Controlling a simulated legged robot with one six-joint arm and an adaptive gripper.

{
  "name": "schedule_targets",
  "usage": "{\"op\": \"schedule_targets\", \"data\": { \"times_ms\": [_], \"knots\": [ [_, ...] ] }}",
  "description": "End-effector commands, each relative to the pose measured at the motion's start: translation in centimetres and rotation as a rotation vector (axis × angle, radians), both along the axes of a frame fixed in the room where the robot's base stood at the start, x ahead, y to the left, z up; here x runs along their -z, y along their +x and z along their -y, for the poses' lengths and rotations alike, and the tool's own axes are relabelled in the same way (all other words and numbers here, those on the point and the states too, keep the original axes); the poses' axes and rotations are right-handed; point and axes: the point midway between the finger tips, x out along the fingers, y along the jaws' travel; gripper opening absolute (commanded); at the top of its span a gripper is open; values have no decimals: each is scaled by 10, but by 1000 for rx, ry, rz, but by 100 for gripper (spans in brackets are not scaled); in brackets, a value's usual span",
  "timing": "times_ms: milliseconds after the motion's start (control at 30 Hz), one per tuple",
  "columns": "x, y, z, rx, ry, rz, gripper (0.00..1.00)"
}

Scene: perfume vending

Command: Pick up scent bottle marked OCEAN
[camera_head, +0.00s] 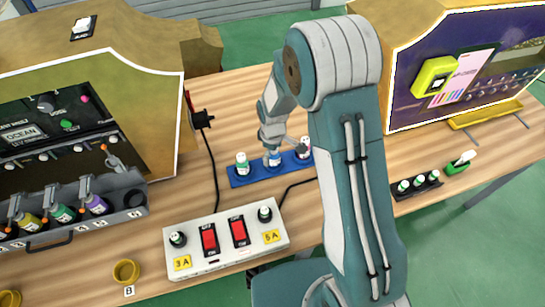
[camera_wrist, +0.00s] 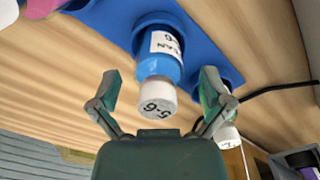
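The blue scent bottle (camera_wrist: 162,58) stands in a hole of the blue rack (camera_wrist: 108,18), with a white cap marked 5-6. Its label is partly turned away and ends in "EAN". My gripper (camera_wrist: 160,84) is open, with one finger on each side of the bottle near its cap, and no contact shows. In the head view the blue bottle (camera_head: 273,158) is in the middle of the blue rack (camera_head: 256,176), partly hidden by my gripper (camera_head: 273,146) above it.
A green bottle (camera_head: 242,164) and another white-capped bottle (camera_head: 305,148) flank it in the rack. A white switch box (camera_head: 225,257) stands in front, with black cables nearby. A machine with an OCEAN display (camera_head: 20,133) stands at left, another machine (camera_head: 400,105) at right.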

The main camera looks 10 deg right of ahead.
Motion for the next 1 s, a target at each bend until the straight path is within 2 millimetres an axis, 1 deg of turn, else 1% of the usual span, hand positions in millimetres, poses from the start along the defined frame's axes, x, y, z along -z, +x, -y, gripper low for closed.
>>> {"op": "schedule_targets", "data": {
  "times_ms": [33,67,100,200,500,633,767,867,1000],
  "knots": [
    [0,0,1,1,0,0,76],
    [0,0,1,1,1,-1,63],
    [0,0,1,1,1,-1,45],
    [0,0,1,1,1,-1,6],
    [1,0,0,1,-1,-2,6],
    [-4,0,0,1,-1,-1,6],
    [-18,1,-1,1,0,2,6],
    [-35,1,0,1,1,4,6],
    [-52,-17,-1,0,0,2,6]
  ]
}}
